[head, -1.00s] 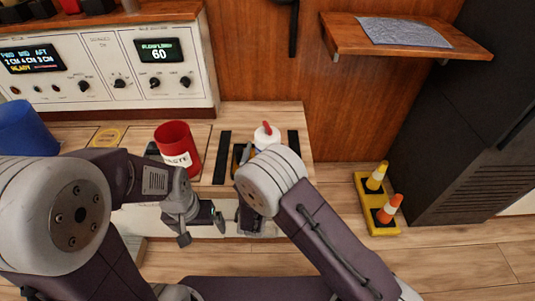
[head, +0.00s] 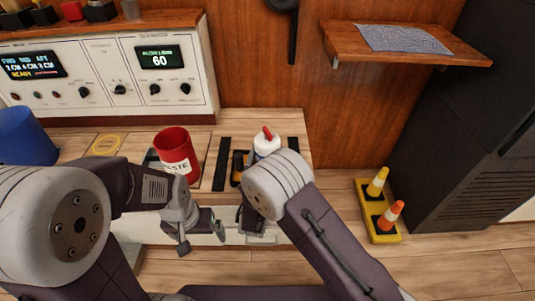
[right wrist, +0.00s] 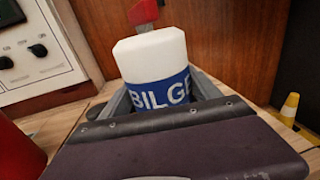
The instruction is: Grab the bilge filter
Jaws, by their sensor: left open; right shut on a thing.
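The bilge filter is a white cylinder (right wrist: 158,60) with a blue band lettered "BILG" and a red piece on top, seen in the right wrist view. My right gripper (right wrist: 160,98) is shut on it, one finger on each side of the band. In the head view the filter's white top (head: 266,143) shows above the counter, and my right arm hides its lower part. My left gripper (head: 202,232) is open and empty, in front of the counter and left of my right wrist.
A red bin lettered "WASTE" (head: 176,146) stands on the counter left of the filter, with a blue container (head: 24,137) farther left. A control panel (head: 105,68) stands behind. Yellow and orange cones (head: 389,214) stand at the right.

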